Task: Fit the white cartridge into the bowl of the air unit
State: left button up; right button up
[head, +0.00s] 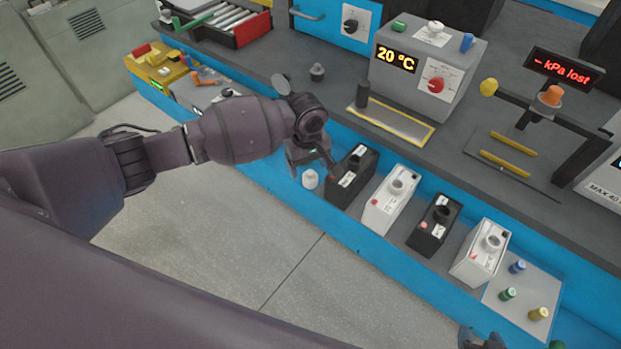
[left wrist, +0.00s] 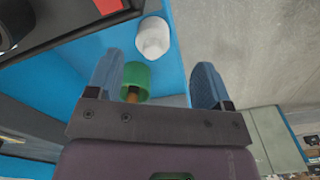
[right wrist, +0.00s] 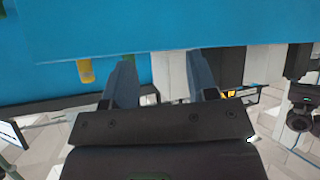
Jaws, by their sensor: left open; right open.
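A small white rounded piece (head: 310,179), which looks like the white cartridge, stands on the blue front ledge left of the battery row. It also shows in the left wrist view (left wrist: 153,38), beyond the fingertips. My left gripper (head: 311,158) is open just above and beside it, apart from it. A green cylinder (left wrist: 136,76) shows between the left fingers; I cannot tell its distance. The air unit seems to be the stand (head: 568,124) under the "kPa lost" display (head: 564,67); I cannot make out its bowl. My right gripper (head: 481,338) is open and empty at the bottom edge.
Black and white batteries (head: 388,201) stand in a row along the bench front. A pale plate (head: 522,300) with small coloured caps lies at their right end. A grey box (head: 424,65) reading 20 °C stands behind. Grey floor is clear in front.

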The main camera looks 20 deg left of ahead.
aim_at(310, 171)
pick_arm(q)
jog(key=shift+w+f, duration=0.15)
jog(key=shift+f, duration=0.8)
jog(key=f, duration=0.1)
jog(key=f+b, duration=0.1)
jog(key=f, duration=0.1)
jog(key=f+b, duration=0.1)
jog(key=shift+w+f, duration=0.15)
jog(key=shift+w, duration=0.25)
jog(key=shift+f, duration=0.15)
jog(key=c, duration=1.1)
notch_tip(310, 171, up, 20)
jog(key=p, duration=0.4)
jog(key=shift+f+p, duration=0.25)
jog(key=shift+p, duration=0.1)
jog(key=s+a+r+m, duration=0.3)
jog(key=s+r+m, duration=0.2)
jog(key=s+m, duration=0.3)
jog(key=shift+s+a+r+m, duration=0.3)
jog(key=shift+s, duration=0.75)
